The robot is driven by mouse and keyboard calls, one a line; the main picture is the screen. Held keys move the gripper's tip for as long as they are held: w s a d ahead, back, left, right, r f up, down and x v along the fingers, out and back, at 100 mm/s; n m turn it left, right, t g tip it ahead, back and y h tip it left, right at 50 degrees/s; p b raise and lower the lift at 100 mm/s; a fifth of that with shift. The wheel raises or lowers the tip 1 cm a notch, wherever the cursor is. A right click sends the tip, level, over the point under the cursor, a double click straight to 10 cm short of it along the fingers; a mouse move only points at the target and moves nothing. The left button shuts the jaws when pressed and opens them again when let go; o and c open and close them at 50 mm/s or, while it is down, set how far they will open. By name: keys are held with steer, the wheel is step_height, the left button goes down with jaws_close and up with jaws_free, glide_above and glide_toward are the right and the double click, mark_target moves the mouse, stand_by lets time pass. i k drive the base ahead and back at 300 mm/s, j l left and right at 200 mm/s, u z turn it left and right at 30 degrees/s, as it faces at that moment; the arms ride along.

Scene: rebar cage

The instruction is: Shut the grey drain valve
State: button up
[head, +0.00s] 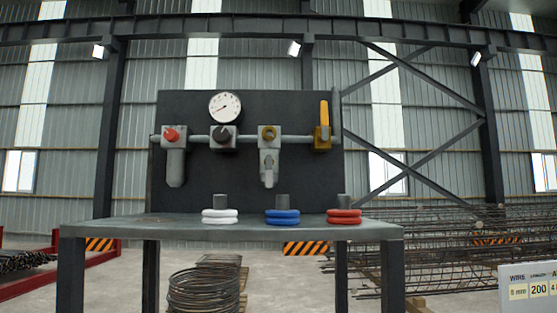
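A dark upright panel (250,180) stands at the back of a grey table (150,228). A grey pipe with several fittings runs across it. A wider grey bowl (175,168) hangs at the left under a red knob (171,135). A valve with an upright yellow lever (323,115) is at the right end. My gripper is not in view.
A round white gauge (225,106) sits above the pipe. White (220,216), blue (282,217) and red (344,217) ring stacks around grey posts stand on the table. Wire coils (205,288) lie beneath; rebar mesh (440,240) is at right.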

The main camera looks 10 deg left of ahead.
mark_target(269, 173)
steer(key=l+u, duration=0.1)
steer(key=u, duration=1.05)
steer(key=i+l, duration=0.05)
steer(key=l, duration=0.05)
